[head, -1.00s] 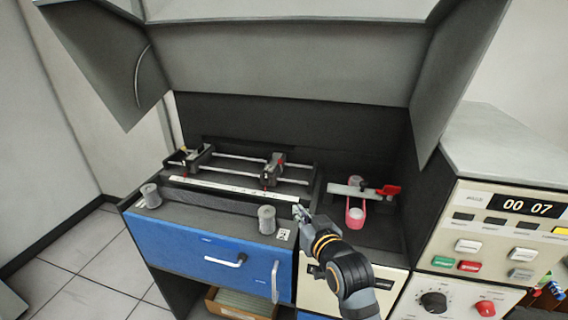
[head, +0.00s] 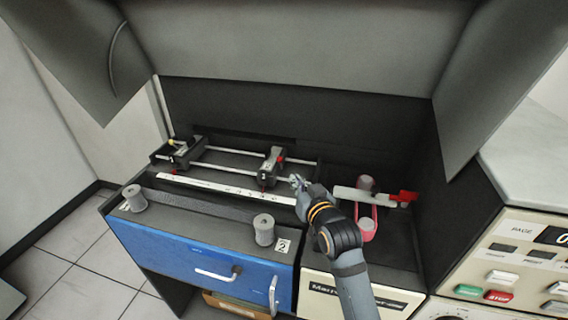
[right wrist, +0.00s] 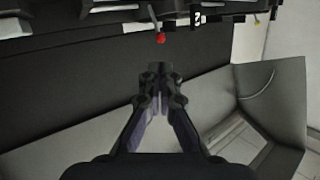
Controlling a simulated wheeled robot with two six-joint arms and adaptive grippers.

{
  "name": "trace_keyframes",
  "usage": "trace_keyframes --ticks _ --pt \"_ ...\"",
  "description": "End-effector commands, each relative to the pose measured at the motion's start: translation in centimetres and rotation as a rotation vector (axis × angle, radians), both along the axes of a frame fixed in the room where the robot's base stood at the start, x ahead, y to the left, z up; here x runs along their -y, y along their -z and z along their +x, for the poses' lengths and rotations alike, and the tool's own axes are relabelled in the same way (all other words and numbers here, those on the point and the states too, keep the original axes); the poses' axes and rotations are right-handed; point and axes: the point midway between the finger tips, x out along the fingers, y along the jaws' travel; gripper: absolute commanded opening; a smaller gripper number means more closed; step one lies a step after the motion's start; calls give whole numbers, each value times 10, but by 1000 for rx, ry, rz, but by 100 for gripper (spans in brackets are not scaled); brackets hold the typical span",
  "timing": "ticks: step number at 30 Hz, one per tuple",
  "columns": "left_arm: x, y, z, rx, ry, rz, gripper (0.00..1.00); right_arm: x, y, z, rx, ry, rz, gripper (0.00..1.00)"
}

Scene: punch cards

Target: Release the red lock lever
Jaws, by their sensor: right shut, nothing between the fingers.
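A red lever (head: 406,197) sits at the right end of a pale bar in the right bay of the open machine. A smaller red part (head: 281,159) shows on the right carriage (head: 270,167) on the rails. I cannot tell which of them is the lock lever. My right gripper (head: 297,182) is shut and empty. It is above the bed, right of the carriage and left of the pale bar, apart from the red lever. In the right wrist view, a red knob (right wrist: 160,38) shows beyond the shut fingertips (right wrist: 161,75). My left gripper is not in view.
Two grey spools, a left one (head: 134,198) and a right one (head: 264,230), stand on the front ledge above the blue drawer (head: 190,262). A pink band (head: 366,222) loops around rollers below the pale bar. The raised grey hood (head: 290,50) overhangs the bed. A control panel (head: 510,262) stands at right.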

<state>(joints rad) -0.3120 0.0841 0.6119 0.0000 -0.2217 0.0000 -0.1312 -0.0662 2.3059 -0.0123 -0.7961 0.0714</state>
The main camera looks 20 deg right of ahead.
Motion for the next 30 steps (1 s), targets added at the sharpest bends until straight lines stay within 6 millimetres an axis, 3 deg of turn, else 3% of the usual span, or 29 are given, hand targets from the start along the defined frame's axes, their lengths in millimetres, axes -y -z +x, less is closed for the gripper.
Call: trace_keyframes --ticks 3,6,15,21,30 --pt "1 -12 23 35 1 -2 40 0 1 26 -1 -1 -2 0" --pt "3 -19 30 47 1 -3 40 0 5 48 -1 0 -1 0" --pt "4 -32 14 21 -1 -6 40 1 17 98 -1 1 -1 0" --pt "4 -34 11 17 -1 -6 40 1 21 109 0 0 0 0" --pt "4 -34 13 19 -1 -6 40 1 21 110 0 0 -1 0"
